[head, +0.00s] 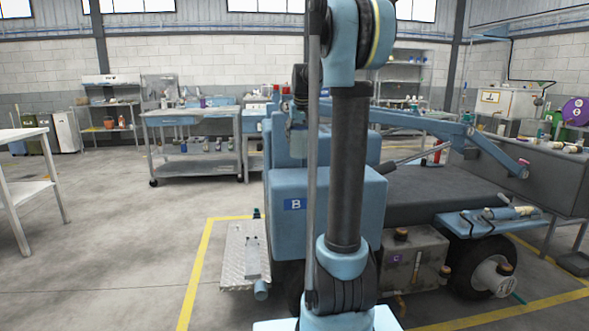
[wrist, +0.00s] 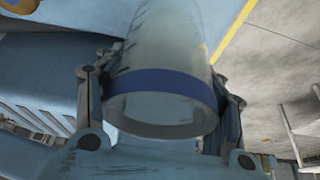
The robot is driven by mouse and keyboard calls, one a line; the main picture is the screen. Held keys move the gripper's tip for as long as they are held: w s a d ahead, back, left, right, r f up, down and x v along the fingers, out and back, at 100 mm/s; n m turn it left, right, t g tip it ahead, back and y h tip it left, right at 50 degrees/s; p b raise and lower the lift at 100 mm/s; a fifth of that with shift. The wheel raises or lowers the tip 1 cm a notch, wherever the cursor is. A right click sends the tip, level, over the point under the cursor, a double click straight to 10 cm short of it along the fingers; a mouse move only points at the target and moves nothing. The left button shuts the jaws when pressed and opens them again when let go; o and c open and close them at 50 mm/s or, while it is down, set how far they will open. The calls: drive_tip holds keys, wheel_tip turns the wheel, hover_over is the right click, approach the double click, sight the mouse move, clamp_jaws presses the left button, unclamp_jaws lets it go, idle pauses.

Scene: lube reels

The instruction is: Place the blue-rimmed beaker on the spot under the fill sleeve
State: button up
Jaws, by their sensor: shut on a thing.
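The blue-rimmed beaker (wrist: 165,85) fills the middle of the wrist view. It is clear glass with a dark blue band near the end closest to the camera, and it looks empty. My gripper (wrist: 162,105) is shut on it, with one finger on each side. In the head view my gripper (head: 299,98) is partly hidden by my arm, in front of the blue vehicle. The glass of the beaker (head: 297,141) shows faintly below it. I cannot make out the fill sleeve or the spot under it in either view.
The blue vehicle (head: 290,208) marked B stands close ahead, with a metal step plate (head: 245,255) at its left side. A jib arm (head: 430,128) reaches right above its deck. A steel cart (head: 195,140) stands back left.

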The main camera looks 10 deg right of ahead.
sight(296, 155)
drive_tip(key=f, duration=0.2)
drive_tip(key=a+f, duration=0.1)
drive_tip(key=f, duration=0.1)
drive_tip(key=shift+f, duration=2.25)
drive_tip(key=shift+f, duration=0.1)
drive_tip(key=o, duration=1.1)
